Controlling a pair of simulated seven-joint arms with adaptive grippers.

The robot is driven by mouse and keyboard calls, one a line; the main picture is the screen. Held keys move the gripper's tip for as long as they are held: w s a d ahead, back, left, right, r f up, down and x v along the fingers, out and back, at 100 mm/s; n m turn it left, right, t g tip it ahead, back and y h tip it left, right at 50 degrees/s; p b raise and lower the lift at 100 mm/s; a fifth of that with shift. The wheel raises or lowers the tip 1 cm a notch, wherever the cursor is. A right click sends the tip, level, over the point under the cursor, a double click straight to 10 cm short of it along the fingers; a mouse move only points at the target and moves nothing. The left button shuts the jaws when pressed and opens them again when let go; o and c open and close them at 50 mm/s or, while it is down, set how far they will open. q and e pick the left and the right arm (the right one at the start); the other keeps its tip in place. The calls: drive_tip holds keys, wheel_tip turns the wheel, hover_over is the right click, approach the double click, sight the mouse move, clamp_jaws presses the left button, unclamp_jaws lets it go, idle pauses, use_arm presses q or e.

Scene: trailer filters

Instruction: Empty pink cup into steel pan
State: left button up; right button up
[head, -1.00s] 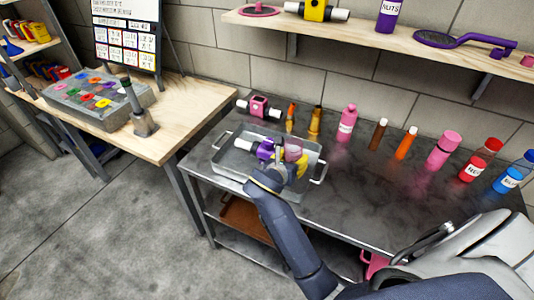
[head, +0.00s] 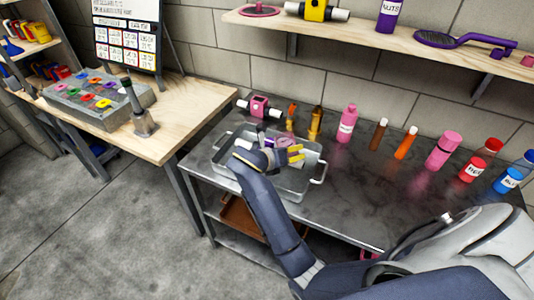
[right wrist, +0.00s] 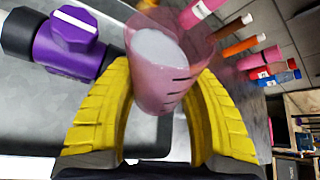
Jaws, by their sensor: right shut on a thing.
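The pink cup (right wrist: 168,85), translucent with dark marks on its side, is held between the yellow fingers of my right gripper (right wrist: 165,110) in the right wrist view. Whitish contents (right wrist: 157,47) show inside its mouth. In the head view my right gripper (head: 290,152) is over the steel pan (head: 305,183), and the cup is small and partly hidden there. The pan is a rectangular tray with side handles on the metal table. My left gripper is out of view.
A pink valve (head: 260,106) stands behind the pan. Several bottles and tubes, including a pink bottle (head: 347,124), line the table's back. The metal table (head: 360,205) is clear right of the pan. A wall shelf (head: 400,42) hangs above.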

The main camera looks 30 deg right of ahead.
drive_tip(key=shift+w+a+n+g, duration=0.1)
drive_tip(key=shift+w+n+g, duration=0.2)
drive_tip(key=shift+w+n, duration=0.1)
idle(0.5)
drive_tip(key=shift+r+n+g, duration=0.2)
drive_tip(key=shift+n+g, duration=0.2)
drive_tip(key=shift+n, duration=0.1)
idle(0.6)
